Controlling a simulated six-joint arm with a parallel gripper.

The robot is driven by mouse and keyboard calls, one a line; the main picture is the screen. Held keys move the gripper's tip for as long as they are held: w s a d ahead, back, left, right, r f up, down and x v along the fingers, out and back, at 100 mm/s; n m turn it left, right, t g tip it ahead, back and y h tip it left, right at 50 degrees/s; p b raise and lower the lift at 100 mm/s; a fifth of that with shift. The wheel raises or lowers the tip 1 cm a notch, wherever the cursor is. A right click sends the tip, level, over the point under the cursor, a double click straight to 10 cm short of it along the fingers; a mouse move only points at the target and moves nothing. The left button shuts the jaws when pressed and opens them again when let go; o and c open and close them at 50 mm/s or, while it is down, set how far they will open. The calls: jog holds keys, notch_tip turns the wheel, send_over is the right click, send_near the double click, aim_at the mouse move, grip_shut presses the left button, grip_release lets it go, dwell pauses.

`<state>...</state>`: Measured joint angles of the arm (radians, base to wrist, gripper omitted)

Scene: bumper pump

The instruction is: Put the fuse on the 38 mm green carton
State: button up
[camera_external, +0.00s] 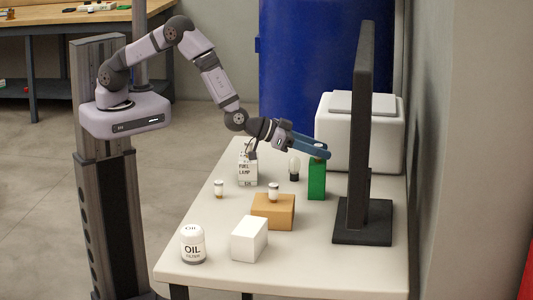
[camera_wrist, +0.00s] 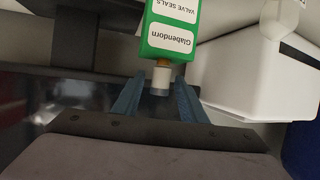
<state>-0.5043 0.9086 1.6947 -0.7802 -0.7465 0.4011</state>
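The green carton (camera_external: 317,180) stands upright at the back right of the table. In the wrist view the green carton (camera_wrist: 168,40) appears upside down, with its labels showing. A small white fuse with a brownish band and a grey end (camera_wrist: 161,77) is at the carton's top face and appears to stand on it. My gripper (camera_external: 322,151) reaches over the carton top from the left. In the wrist view the blue fingers of my gripper (camera_wrist: 157,100) are apart, one on each side of the fuse, with gaps visible.
Similar small parts stand on the table (camera_external: 219,189) and on an orange-brown box (camera_external: 272,212). A bulb (camera_external: 294,168), fuel lamp box (camera_external: 247,170), white box (camera_external: 249,239) and oil filter (camera_external: 193,244) stand nearby. A black monitor (camera_external: 361,130) and white container (camera_external: 388,140) flank the carton.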

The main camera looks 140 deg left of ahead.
jog(key=shift+s+d+r+b, duration=0.25)
jog(key=shift+d+b, duration=0.05)
jog(key=shift+d, duration=0.2)
jog(key=b+v, duration=0.2)
jog(key=v, duration=0.8)
jog(key=shift+s+d+r, duration=0.15)
jog(key=shift+s+d, duration=0.05)
jog(key=shift+d, duration=0.1)
jog(key=d+f+m+h, duration=0.3)
jog(key=d+m+h, duration=0.55)
jog(key=d, duration=1.45)
jog(key=s+d+m+g+h, duration=0.1)
jog(key=s+d+g, duration=0.2)
jog(key=s, duration=0.8)
jog(key=s+d+f+m+g+h, duration=0.1)
jog(key=s+d, duration=0.4)
jog(key=s, duration=0.6)
jog(key=m+g+h, duration=0.1)
jog(key=g, duration=0.1)
jog(key=shift+s+d+g, duration=0.35)
jog(key=shift+d+g, duration=0.05)
